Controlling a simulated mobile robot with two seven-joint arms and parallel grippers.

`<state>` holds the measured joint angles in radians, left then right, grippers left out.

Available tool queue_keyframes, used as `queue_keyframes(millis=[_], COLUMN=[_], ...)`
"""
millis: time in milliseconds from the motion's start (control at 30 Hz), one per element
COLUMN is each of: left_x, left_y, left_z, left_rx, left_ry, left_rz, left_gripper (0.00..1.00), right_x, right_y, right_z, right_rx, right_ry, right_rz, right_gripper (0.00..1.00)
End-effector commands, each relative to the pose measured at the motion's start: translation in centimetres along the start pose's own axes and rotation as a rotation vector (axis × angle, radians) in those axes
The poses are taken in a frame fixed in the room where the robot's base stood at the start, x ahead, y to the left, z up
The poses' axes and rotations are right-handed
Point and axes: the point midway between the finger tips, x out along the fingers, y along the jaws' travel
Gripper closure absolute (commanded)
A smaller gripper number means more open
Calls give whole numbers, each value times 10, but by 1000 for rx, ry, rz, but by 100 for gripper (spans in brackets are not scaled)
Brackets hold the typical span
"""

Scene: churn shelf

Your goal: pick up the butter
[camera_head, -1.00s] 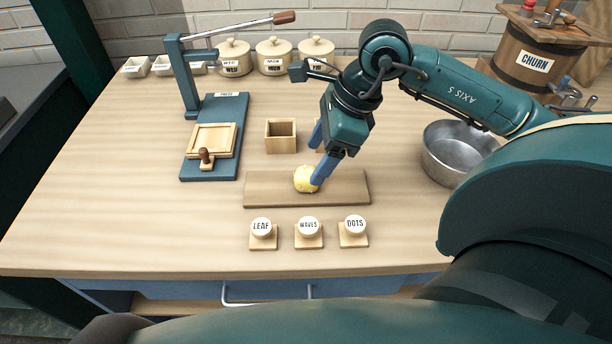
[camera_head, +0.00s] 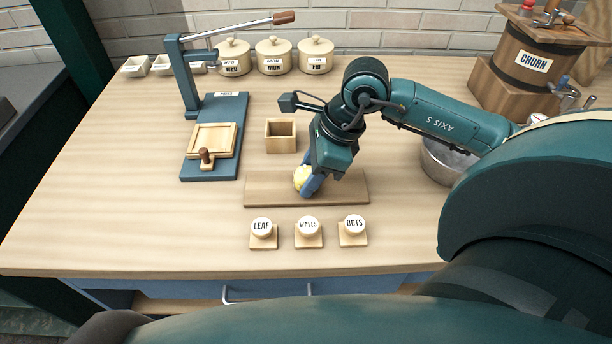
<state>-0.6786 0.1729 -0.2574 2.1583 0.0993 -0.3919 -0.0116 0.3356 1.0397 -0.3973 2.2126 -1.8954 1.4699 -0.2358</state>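The butter (camera_head: 300,177), a small pale yellow lump, sits on the wooden board (camera_head: 268,195) in the middle of the table. My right gripper (camera_head: 309,184) reaches down at it from above right. One blue finger shows close against the near right side of the butter and covers part of it. The other finger is hidden, so I cannot tell whether the gripper is shut on the butter. My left gripper is not in view.
Stamps labelled LEAF (camera_head: 262,232), WAVES (camera_head: 308,230) and DOTS (camera_head: 353,229) stand in front of the board. An open wooden box (camera_head: 281,137) is behind it. The press (camera_head: 212,140) stands left, and a metal bowl (camera_head: 440,165) right.

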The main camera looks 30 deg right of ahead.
Motion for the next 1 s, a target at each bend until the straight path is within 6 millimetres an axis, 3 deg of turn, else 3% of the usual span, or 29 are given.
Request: queue_keyframes(millis=[233,533,1000], left_x=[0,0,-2], left_y=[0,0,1], left_z=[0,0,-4], left_rx=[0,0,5], left_ry=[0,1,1], left_rz=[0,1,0], left_gripper=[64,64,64], right_x=[0,-6,-82], right_y=[0,-1,-1], right_z=[0,3,35], right_rx=[0,-2,-2], right_ry=[0,-1,-2], right_rz=[0,-3,-4], right_gripper=[82,82,82])
